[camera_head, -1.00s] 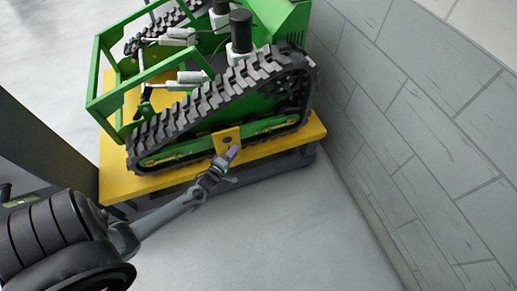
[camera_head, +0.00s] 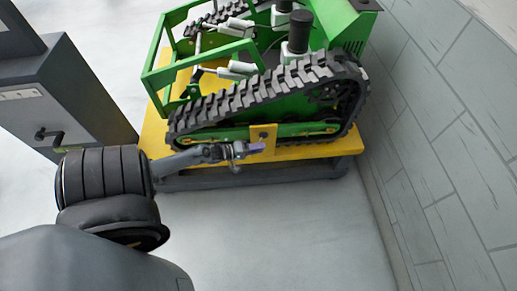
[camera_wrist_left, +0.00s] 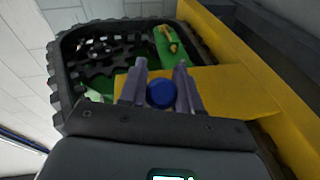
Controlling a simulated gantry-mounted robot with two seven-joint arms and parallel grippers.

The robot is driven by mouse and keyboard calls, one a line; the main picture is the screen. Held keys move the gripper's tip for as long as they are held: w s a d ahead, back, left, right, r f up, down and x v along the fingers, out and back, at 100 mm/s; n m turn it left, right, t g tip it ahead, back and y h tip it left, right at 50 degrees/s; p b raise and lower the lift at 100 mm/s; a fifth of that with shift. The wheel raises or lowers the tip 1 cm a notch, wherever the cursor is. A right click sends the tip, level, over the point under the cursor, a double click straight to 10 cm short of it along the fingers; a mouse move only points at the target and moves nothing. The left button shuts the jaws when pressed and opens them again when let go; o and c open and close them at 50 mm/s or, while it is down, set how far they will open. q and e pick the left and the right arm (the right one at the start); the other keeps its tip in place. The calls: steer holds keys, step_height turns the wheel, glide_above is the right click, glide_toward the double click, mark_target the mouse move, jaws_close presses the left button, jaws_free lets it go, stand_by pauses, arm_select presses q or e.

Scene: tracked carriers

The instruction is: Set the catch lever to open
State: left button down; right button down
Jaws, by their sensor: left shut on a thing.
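The catch lever shows as a round blue knob (camera_wrist_left: 160,94) in the left wrist view, in front of a yellow plate (camera_wrist_left: 215,88). My left gripper (camera_wrist_left: 158,85) has its two purple-grey fingers on either side of the knob and is shut on it. In the head view my left gripper (camera_head: 250,149) is at the lower side of the green tracked carrier (camera_head: 270,105), beside a small yellow bracket (camera_head: 263,137). The lever is hidden or too small to tell there, and its setting cannot be read. My right gripper is not in view.
The carrier stands on a yellow platform (camera_head: 155,135) with a dark base. A grey tiled wall (camera_head: 440,130) runs close along the right. A grey cabinet (camera_head: 75,95) with a dark handle (camera_head: 48,136) stands at the left. The floor (camera_head: 270,230) in front is clear.

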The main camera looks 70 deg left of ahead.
arm_select(q)
steer(key=c, duration=0.9)
jaws_free()
steer(key=shift+s+r+p, duration=0.2)
steer(key=shift+s+p, duration=0.1)
steer(key=shift+s, duration=0.3)
steer(key=p+v, duration=0.2)
steer(key=v, duration=0.7)
steer(key=shift+s, duration=0.3)
